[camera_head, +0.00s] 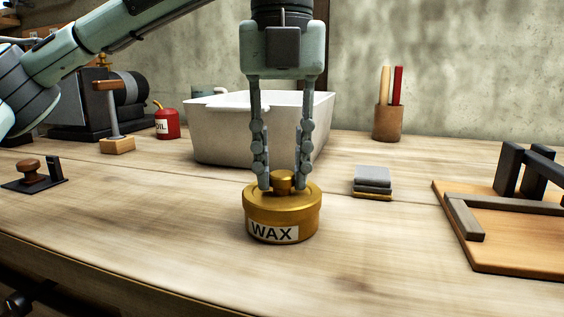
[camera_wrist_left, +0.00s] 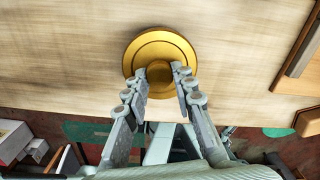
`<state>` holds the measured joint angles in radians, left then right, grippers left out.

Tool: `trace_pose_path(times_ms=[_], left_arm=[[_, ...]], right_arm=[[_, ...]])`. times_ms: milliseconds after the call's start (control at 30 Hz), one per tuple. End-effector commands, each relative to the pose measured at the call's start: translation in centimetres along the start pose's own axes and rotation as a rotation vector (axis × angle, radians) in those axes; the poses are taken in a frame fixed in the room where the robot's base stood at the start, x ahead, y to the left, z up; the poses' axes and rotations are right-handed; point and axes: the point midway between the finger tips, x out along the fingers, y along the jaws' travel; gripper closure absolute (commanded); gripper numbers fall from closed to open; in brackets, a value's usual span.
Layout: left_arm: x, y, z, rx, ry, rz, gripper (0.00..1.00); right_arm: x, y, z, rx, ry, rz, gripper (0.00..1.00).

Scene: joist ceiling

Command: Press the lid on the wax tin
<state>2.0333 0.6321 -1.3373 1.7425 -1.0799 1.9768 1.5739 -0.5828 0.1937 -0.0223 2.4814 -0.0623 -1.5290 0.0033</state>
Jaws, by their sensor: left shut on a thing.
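The wax tin (camera_head: 283,222) is a round gold tin with a WAX label, standing on the wooden bench. Its gold lid (camera_head: 300,199) lies on top of it, level as far as I can see, with a round knob in the middle. In the left wrist view the lid (camera_wrist_left: 160,43) shows from above as gold rings and hides the tin below. My left gripper (camera_head: 283,184) points straight down from above and is shut on the lid's knob. It also shows in the left wrist view (camera_wrist_left: 161,74). My right gripper is in neither view.
A white basin (camera_head: 235,135) stands behind the tin. A stack of grey pads (camera_head: 372,182) lies to its right, before a wooden board with a dark frame (camera_head: 500,240). A red oil can (camera_head: 167,123) and a pencil cup (camera_head: 388,123) stand further back. The bench around the tin is clear.

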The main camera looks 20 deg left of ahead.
Motion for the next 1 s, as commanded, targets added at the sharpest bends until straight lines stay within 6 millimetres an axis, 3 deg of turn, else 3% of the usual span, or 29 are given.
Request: trace_pose_path(times_ms=[167,200,367,733,1000], left_arm=[[0.7,0.0,0.0,0.0,0.001,0.001,1.0],[0.5,0.0,0.0,0.0,0.001,0.001,0.7],[0.5,0.0,0.0,0.0,0.001,0.001,0.51],[-0.1,0.0,0.0,0.0,0.0,0.0,0.51],[-4.9,0.0,0.0,-0.003,-0.006,0.0,0.51]], right_arm=[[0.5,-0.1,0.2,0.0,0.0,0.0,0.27],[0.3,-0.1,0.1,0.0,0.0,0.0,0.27],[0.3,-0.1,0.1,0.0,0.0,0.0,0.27],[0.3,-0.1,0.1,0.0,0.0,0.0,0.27],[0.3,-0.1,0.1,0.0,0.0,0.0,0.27]])
